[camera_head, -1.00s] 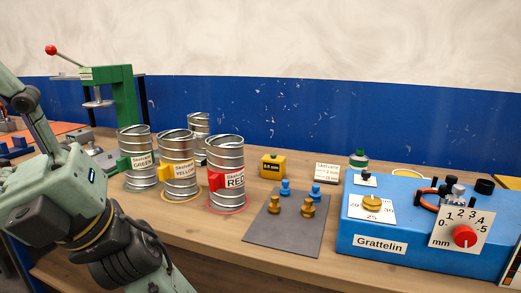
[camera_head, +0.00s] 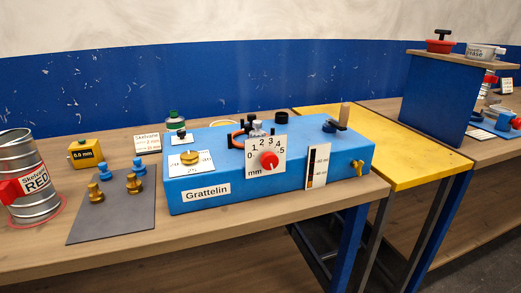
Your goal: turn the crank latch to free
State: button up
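The blue Grattelin box (camera_head: 270,183) stands on the wooden bench in the middle of the view. At its right end a black crank arm with an upright wooden handle (camera_head: 344,113) sits on top. A round dark-blue knob (camera_head: 329,126) is beside it. A brass wing-shaped piece (camera_head: 358,167) is on the box's front at the right. No label marks which part is the crank latch, and I cannot read a latch position. My gripper is not in view.
The box carries a red dial knob (camera_head: 269,160) and a brass knob (camera_head: 189,157). A yellow table (camera_head: 400,155) and blue stand (camera_head: 433,97) are at right.

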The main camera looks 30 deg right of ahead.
aim_at(357, 166)
jog(key=l+z, duration=0.15)
jog(key=z, duration=1.3)
